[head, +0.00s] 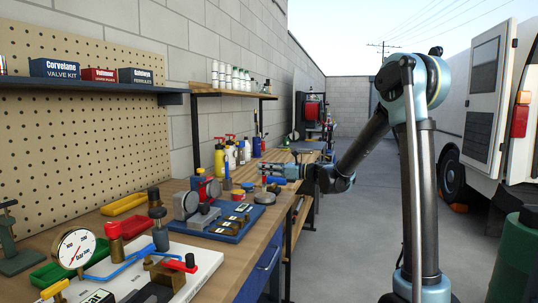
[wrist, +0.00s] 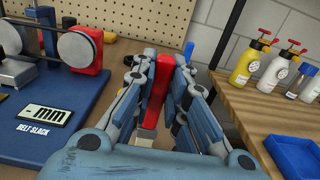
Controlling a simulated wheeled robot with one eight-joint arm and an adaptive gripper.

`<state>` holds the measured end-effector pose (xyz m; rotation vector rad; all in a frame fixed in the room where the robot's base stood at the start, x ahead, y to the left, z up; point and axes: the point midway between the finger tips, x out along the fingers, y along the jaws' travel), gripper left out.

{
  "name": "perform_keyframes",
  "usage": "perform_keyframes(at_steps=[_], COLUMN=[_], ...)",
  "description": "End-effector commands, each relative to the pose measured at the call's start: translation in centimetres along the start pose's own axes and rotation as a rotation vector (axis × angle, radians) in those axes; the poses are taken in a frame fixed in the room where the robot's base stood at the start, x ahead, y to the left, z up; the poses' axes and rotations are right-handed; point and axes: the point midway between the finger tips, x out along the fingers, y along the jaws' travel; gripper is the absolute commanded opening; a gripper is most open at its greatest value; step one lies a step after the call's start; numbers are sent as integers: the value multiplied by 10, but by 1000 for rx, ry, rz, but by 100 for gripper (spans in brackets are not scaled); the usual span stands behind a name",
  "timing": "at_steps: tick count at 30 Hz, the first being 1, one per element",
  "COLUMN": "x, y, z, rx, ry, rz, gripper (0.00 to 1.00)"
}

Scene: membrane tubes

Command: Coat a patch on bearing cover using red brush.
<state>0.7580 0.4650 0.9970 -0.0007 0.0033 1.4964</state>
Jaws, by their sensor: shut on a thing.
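My gripper (wrist: 160,88) is shut on the red brush (wrist: 158,82), whose red handle stands between the fingers in the wrist view. A pale part shows below the handle, but I cannot tell if it is bristles. In the head view my gripper (head: 266,173) reaches left over the bench edge, with a bit of red at its fingers. A round grey disc (head: 265,198), perhaps the bearing cover, lies on the bench below and near the gripper. I cannot tell whether the brush touches it, and no coated patch can be made out.
A blue belt-slack board (wrist: 70,125) with pulleys stands left of the gripper. Spray bottles (wrist: 248,62) and a blue tray (wrist: 292,152) are on the farther wooden bench at right. A gauge board (head: 190,262) lies in front. The pegboard wall (head: 80,120) closes off the left.

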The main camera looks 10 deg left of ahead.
Motion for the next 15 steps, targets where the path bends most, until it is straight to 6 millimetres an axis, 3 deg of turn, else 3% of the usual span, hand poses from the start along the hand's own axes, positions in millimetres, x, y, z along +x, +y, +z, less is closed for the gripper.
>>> perform_keyframes(at_steps=[5, 6, 15], x=[-2, -4, -12], y=[-3, -3, -10], z=[6, 18, 44], rx=[0, 0, 0], ry=[0, 0, 0], rz=[-2, -3, -15], gripper=[0, 0, 0])
